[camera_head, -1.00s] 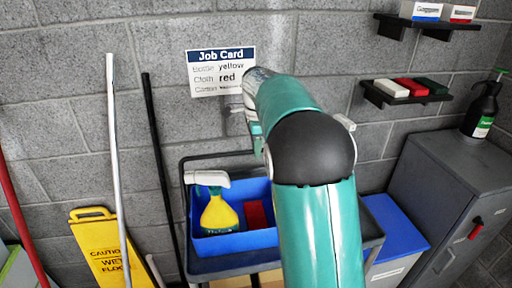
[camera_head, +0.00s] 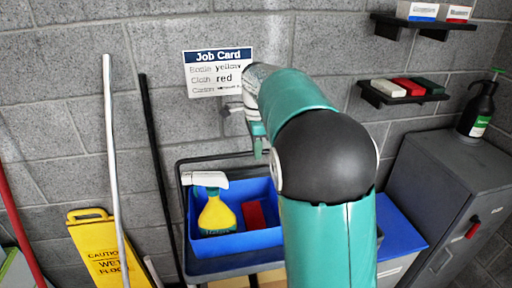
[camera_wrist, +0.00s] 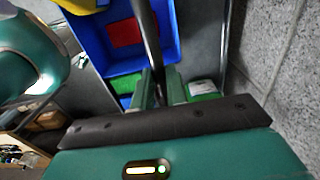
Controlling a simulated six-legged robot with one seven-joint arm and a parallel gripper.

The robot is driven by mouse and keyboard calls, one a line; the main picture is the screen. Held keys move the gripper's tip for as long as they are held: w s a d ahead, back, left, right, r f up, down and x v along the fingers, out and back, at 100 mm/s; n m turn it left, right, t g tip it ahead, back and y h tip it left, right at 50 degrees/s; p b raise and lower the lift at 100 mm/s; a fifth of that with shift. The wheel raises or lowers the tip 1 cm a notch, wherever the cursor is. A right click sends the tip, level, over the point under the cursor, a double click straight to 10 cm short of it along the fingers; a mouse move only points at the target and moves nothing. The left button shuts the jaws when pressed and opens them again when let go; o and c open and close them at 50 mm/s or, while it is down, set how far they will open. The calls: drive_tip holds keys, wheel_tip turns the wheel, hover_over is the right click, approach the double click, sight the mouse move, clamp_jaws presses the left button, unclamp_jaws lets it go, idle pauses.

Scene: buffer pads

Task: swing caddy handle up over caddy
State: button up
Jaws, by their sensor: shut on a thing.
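The blue caddy (camera_head: 235,241) stands on the cart. It holds a yellow spray bottle (camera_head: 216,214) with a white head and a red cloth (camera_head: 254,215). In the wrist view the caddy (camera_wrist: 175,42) and red cloth (camera_wrist: 125,32) show beyond my fingers. My gripper (camera_wrist: 160,88) is shut on a dark bar, which looks like the caddy handle (camera_wrist: 148,35), crossing in front of the caddy. In the head view my gripper (camera_head: 257,143) is above the caddy's back edge, partly hidden by my arm.
The dark cart (camera_head: 182,165) stands near the block wall. A yellow wet-floor sign (camera_head: 100,258) and several poles stand at left. A blue-lidded bin (camera_head: 400,228) and grey cabinet (camera_head: 450,190) are at right. A job card (camera_head: 218,72) hangs behind my gripper.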

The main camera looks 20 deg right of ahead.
drive_tip(key=shift+s+a+r, duration=0.1)
drive_tip(key=shift+s+r, duration=0.1)
drive_tip(key=shift+s, duration=0.4)
drive_tip(key=shift+s+a+r, duration=0.15)
drive_tip(key=shift+s, duration=0.4)
drive_tip(key=shift+s+a+r, duration=0.1)
drive_tip(key=shift+s+r, duration=0.1)
drive_tip(key=shift+s, duration=0.4)
drive_tip(key=shift+s+a+r, duration=0.1)
drive_tip(key=shift+s+a, duration=0.1)
drive_tip(key=shift+s, duration=0.7)
drive_tip(key=shift+s+a, duration=0.15)
drive_tip(key=shift+s, duration=0.7)
drive_tip(key=o, duration=0.6)
drive_tip(key=shift+r, duration=0.1)
wheel_tip(320, 180, up, 7)
